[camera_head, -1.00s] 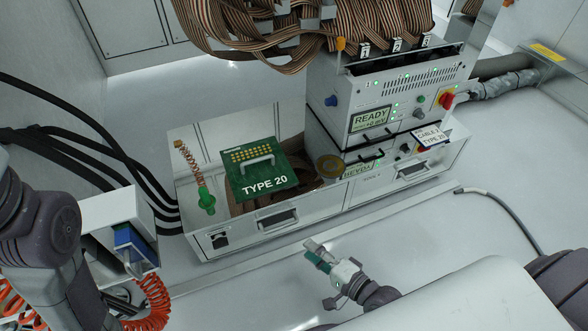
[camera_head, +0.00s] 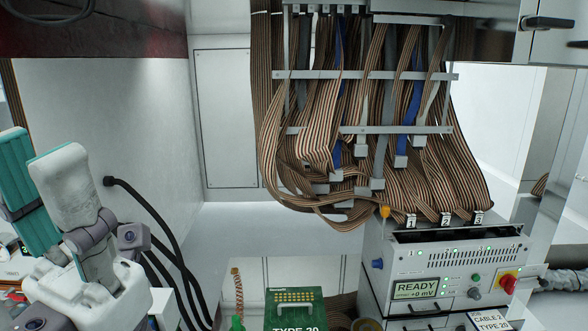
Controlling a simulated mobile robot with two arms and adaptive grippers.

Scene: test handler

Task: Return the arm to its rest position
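My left gripper (camera_head: 42,150) is raised close to the camera at the left edge. A white finger with grey joints and a teal finger pad show. The fingers overlap from this angle, so I cannot tell whether they are open or shut, and I see nothing held. It is well apart from the test equipment. My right gripper is out of view.
The test handler (camera_head: 430,263) stands at the lower right with a lit READY display (camera_head: 416,289). Striped ribbon cables (camera_head: 290,160) hang above it. A green TYPE 20 board (camera_head: 294,310) is cut off at the bottom. Black cables (camera_head: 165,225) run down the left wall.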

